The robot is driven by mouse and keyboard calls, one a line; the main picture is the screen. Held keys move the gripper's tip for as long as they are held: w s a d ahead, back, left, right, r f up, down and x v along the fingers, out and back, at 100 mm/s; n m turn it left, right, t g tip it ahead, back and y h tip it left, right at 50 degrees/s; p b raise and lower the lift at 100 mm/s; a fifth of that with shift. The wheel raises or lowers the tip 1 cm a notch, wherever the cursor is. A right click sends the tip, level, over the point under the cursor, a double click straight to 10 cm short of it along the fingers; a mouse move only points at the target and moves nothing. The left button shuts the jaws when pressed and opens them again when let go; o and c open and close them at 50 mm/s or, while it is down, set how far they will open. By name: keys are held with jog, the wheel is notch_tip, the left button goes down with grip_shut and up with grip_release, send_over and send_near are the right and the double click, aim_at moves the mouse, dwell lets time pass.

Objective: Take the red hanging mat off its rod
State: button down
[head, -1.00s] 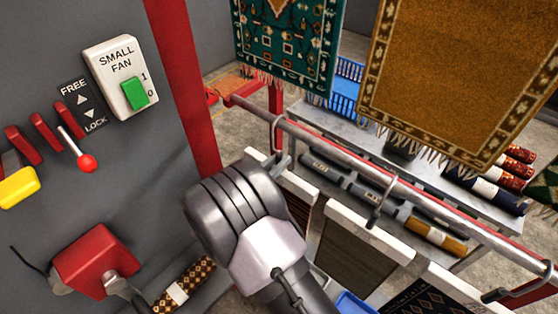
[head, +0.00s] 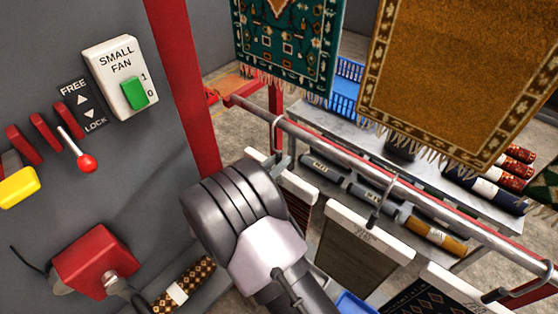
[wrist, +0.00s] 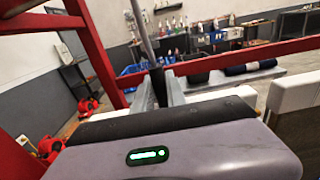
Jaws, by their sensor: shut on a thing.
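The red hanging mat (head: 303,213) shows as a narrow dark red strip under its white header bar (head: 297,187), at the left end of the metal rod (head: 335,158). My arm covers most of it. A hook (head: 277,135) rises above the header to the rod. My gripper (head: 282,161) is at the top of this hanger, just below the rod, its fingers partly hidden by my wrist. In the wrist view, my gripper's two grey fingers (wrist: 158,90) are closed around a dark piece (wrist: 157,82) with a thin stem rising above it, seemingly the hanger's hook.
Other mats with white headers (head: 365,235) hang close on the right. A red post (head: 185,90) and grey control panel (head: 60,190) with red lever knob (head: 87,163) stand left. A green rug (head: 285,45) and brown rug (head: 455,75) hang above. A bench (head: 350,140) with rolls lies behind.

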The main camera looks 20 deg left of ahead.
jog(key=shift+r, duration=0.15)
jog(key=shift+r+p, duration=1.4)
jog(key=shift+r, duration=0.75)
jog(key=shift+f, duration=0.1)
jog(key=p+v, duration=0.1)
jog(key=v, duration=1.4)
jog(key=shift+a, duration=0.1)
